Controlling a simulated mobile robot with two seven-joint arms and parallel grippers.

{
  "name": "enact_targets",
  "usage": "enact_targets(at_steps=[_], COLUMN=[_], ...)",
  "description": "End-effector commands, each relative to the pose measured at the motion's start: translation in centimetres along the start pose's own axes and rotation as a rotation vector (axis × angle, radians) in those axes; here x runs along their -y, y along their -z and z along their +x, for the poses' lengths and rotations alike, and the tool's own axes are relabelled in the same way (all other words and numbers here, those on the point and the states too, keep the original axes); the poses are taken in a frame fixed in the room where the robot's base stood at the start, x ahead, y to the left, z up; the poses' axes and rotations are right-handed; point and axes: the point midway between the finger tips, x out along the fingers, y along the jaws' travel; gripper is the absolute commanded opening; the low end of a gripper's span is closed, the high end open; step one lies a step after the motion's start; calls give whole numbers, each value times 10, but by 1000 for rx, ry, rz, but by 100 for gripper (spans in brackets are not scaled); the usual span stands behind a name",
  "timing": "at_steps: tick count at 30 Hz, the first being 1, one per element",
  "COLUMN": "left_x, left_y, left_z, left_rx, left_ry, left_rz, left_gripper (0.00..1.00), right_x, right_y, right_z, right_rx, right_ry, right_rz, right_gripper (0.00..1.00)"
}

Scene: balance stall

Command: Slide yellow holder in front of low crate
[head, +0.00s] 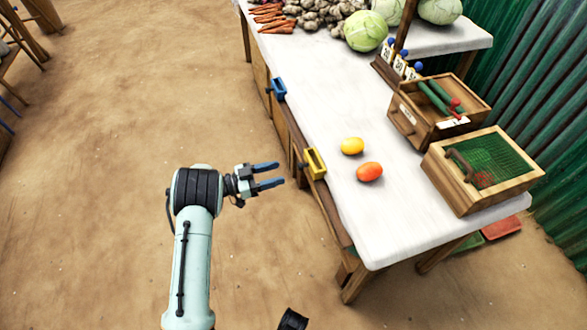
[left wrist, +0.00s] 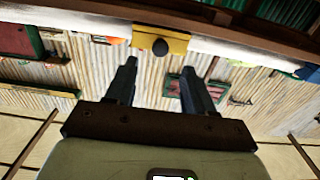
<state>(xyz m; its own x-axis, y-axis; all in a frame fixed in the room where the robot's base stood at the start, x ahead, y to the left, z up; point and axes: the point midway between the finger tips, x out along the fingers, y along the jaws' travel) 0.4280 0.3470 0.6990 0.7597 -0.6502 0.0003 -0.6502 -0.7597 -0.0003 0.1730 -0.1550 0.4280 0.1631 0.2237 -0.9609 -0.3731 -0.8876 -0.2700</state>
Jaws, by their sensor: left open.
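The yellow holder (head: 315,163) sits on the table's long front edge, beside the yellow and orange fruits. In the left wrist view the yellow holder (left wrist: 175,41) has a dark round knob and shows just beyond my fingertips. My left gripper (head: 279,174) is open and empty, its fingers pointing at the holder with a gap between. The left gripper's fingers (left wrist: 158,70) also straddle the knob's line in the wrist view. Two wooden crates stand at the table's right: one with a green mesh top (head: 437,168) and one with a drawer knob (head: 402,120). I cannot tell which is the low crate.
A blue holder (head: 278,89) sits farther along the same front edge. A yellow fruit (head: 352,146) and an orange fruit (head: 369,172) lie on the white table (head: 400,225). Vegetables lie at the far end.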

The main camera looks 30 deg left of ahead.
Motion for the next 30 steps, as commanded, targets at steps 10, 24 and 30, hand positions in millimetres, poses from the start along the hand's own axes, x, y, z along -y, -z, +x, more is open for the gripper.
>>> enact_targets(at_steps=[10,24,30], left_x=[0,0,0], left_y=[-1,0,0], left_z=[56,64,64], left_rx=[1,0,0], left_ry=[-1,1,1], left_rz=[1,1,1], left_gripper=[53,34,0], right_x=[-3,-3,-3], right_y=[11,13,13], right_z=[8,9,9], right_rx=[-31,-36,-36], right_ry=[-2,-2,-2], right_rz=[3,3,3], right_gripper=[0,0,0])
